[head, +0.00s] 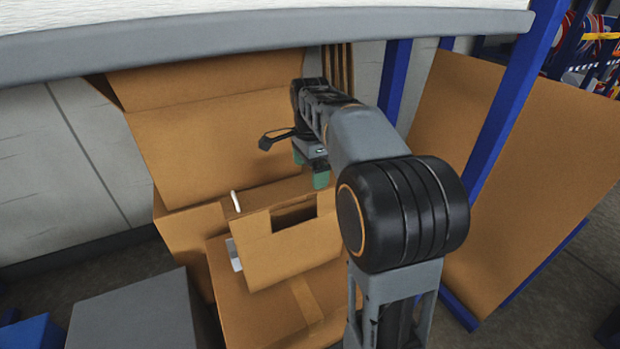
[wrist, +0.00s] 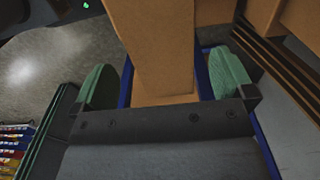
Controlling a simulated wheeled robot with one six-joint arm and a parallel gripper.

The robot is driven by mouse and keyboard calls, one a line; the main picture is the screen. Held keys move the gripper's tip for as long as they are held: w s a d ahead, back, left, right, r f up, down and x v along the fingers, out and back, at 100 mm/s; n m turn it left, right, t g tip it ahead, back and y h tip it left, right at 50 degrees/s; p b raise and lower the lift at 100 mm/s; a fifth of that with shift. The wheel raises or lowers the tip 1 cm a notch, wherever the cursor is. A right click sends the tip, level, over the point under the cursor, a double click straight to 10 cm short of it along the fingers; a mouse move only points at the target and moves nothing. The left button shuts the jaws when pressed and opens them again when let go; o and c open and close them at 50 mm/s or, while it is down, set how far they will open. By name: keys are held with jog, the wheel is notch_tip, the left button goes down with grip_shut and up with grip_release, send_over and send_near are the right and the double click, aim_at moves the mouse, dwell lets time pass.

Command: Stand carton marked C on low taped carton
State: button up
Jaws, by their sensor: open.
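My gripper (head: 311,170) has green fingertips and hangs over the cartons in the head view. In the wrist view its two green fingers (wrist: 163,82) stand wide apart, and a plain brown cardboard face (wrist: 150,45) shows between and beyond them; I cannot tell whether they touch it. A low carton (head: 268,315) with a paler tape strip sits at the front centre of the head view. A smaller carton with a dark slot (head: 275,253) is above it, tilted in the picture. No letter C is readable, so I cannot tell which carton bears it.
A large open-flapped carton (head: 205,140) stands behind. A tall cardboard panel (head: 530,165) leans at right beside blue posts (head: 505,110). A grey box (head: 135,315) and a blue one (head: 33,333) are at lower left. A grey-edged shelf (head: 240,55) crosses above.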

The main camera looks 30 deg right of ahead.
notch_tip(320, 180, up, 4)
jog(key=shift+f+p, duration=0.15)
jog(key=shift+p, duration=0.35)
jog(key=shift+r, duration=0.2)
jog(key=s+a+f+n+t, duration=0.1)
jog(key=s+a+f+n, duration=0.3)
jog(key=s+f+n, duration=0.2)
jog(key=s+a+f+n+t, duration=0.2)
jog(key=s+a+f+n, duration=0.2)
jog(key=s+n, duration=0.6)
notch_tip(320, 180, down, 3)
jog(key=shift+a+r+n, duration=0.2)
jog(key=shift+a+n, duration=0.05)
jog(key=shift+n, duration=0.85)
